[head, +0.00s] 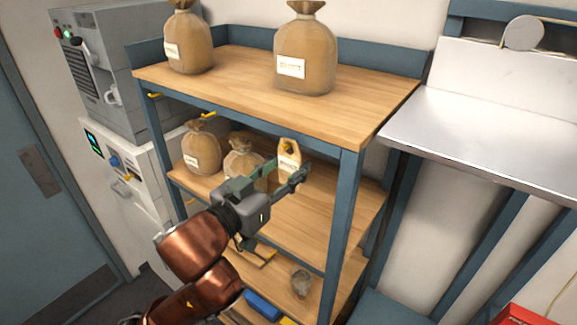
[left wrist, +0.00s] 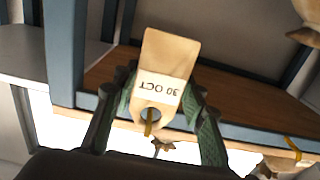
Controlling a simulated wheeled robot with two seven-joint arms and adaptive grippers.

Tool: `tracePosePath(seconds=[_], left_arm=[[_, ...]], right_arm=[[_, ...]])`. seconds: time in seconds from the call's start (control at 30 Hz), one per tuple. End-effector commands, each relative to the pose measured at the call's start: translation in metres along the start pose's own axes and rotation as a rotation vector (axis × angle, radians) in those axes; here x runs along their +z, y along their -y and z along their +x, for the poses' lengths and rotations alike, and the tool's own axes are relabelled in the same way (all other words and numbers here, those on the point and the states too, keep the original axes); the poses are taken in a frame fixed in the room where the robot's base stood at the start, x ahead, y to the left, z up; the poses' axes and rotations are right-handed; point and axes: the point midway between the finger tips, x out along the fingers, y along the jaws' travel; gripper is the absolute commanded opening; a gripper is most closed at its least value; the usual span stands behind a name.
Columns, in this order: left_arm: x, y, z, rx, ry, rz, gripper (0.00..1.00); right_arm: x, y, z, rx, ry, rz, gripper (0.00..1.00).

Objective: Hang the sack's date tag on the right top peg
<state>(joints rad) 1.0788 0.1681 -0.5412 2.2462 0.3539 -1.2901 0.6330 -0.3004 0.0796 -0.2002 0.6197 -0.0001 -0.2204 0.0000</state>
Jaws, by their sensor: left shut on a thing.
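The date tag (head: 289,165) is a tan card with a white label and a hole at its top. It stands upright in front of the shelf's upper front rail in the head view. In the left wrist view the tag (left wrist: 166,70) appears upside down and reads "30 OCT". My left gripper (head: 293,175) is shut on the tag, with its green fingers on either side. A yellow peg (left wrist: 149,122) shows at the tag's hole; I cannot tell how far it passes through. My right gripper is not in view.
The wooden shelf (head: 240,65) carries two large tied sacks (head: 305,50) on top. Smaller sacks (head: 201,150) sit on the level below. Other yellow pegs (head: 208,115) line the blue front rail. A glass jar (head: 301,284) stands low down. A metal counter (head: 490,110) is at right.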

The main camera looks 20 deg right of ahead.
Motion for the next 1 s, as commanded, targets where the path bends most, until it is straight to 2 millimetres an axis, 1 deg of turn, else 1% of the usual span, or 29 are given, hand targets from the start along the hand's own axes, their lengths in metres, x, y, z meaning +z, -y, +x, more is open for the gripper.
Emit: tracePosePath(seconds=[0.23,0.27,0.3,0.53,0.73,1.0], left_arm=[[-0.0001,-0.0001,-0.0001,0.000,0.000,0.000,0.25],[-0.0001,-0.0001,-0.0001,0.000,0.000,0.000,0.41],[-0.0001,-0.0001,-0.0001,0.000,0.000,0.000,0.44],[0.0000,-0.0001,-0.0001,0.000,0.000,0.000,0.59],[0.0000,0.0000,-0.0001,0.000,0.000,0.000,0.60],[0.0000,0.0000,-0.0001,0.000,0.000,0.000,0.79]], right_arm=[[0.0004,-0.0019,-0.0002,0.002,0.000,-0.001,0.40],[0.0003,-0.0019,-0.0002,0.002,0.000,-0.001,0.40],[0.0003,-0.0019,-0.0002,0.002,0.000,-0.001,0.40],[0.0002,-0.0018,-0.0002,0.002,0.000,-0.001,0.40],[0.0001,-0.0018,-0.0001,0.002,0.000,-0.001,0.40],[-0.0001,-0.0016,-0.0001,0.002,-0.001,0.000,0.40]])
